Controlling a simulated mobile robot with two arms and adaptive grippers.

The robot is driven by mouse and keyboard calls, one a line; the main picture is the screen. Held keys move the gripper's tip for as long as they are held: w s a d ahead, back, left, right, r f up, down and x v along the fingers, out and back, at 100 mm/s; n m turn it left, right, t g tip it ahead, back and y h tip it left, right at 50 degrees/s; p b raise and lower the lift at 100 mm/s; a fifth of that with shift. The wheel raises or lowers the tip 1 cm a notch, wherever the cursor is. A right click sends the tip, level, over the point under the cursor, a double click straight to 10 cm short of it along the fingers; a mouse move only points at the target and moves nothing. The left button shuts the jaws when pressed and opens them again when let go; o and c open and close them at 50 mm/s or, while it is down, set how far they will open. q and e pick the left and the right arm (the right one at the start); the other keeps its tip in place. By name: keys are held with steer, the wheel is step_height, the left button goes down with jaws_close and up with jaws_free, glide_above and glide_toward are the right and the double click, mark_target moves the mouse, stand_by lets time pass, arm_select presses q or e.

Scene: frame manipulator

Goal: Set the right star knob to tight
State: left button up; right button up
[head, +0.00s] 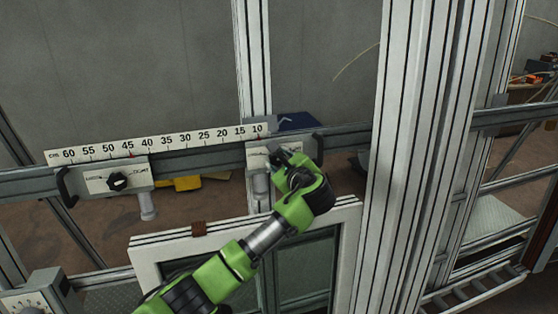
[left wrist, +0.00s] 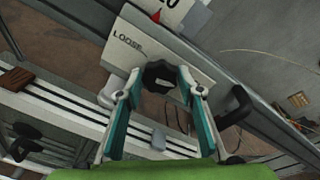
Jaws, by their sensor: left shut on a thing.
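The right star knob (left wrist: 160,76) is black and sits on a light plate (left wrist: 119,59) marked LOOSE on one side; any marking on the other side is hidden by a finger. My left gripper (left wrist: 159,82) has its two teal-sided fingers closed around the knob. In the head view my left gripper (head: 286,163) reaches up to the right plate (head: 257,158) and hides the knob. The knob's exact setting cannot be told. My right gripper is not in view.
A left plate with another black star knob (head: 118,181) sits on the same rail, under a ruler (head: 160,142). A white-framed window (head: 160,248) stands below my arm. A thick aluminium post (head: 395,150) rises just right of the gripper.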

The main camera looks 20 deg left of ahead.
arm_select(q)
steer(key=o, duration=1.1)
steer(key=v, duration=1.2)
steer(key=shift+f, duration=0.1)
